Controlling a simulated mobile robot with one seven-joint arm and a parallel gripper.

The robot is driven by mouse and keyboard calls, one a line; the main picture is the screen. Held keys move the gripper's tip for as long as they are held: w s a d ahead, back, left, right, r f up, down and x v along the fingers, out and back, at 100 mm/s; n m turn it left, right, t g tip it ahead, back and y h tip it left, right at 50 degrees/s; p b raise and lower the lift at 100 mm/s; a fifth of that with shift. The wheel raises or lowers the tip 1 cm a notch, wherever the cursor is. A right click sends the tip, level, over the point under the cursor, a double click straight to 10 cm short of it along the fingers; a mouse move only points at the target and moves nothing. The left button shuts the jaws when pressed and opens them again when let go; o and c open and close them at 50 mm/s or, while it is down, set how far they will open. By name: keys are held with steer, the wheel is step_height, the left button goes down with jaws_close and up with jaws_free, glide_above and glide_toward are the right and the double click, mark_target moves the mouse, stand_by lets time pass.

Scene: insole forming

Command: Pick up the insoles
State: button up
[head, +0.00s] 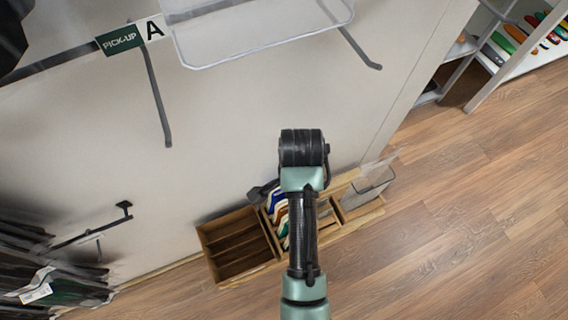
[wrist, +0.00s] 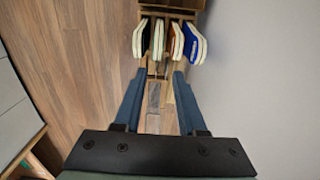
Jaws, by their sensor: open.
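Several insoles (wrist: 192,44) stand side by side in a wooden box in the wrist view, with blue, orange, dark and pale-edged tops. In the head view the insoles (head: 276,203) show partly in the middle section of the wooden box (head: 236,217), and my arm hides some of them. My gripper (wrist: 161,76) is open and empty in the wrist view, its two blue fingers apart and pointing toward the insoles. I cannot tell how far the fingertips are from them.
The box's left section is empty. A clear container (head: 368,190) stands at its right end. The wall (head: 230,110) rises close behind the box. A clear tray (head: 255,35) and a "PICK-UP A" sign (head: 121,40) are above. Wooden floor (head: 470,200) is free at right.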

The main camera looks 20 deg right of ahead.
step_height(320, 180, down, 8)
steer(key=shift+s+r+b, duration=0.15)
steer(key=shift+b, duration=0.8)
steer(key=f, duration=0.2)
steer(key=f+b, duration=0.1)
steer(key=f, duration=0.2)
steer(key=shift+s+a, duration=0.15)
steer(key=shift+a, duration=0.05)
jaws_close()
stand_by(0.5)
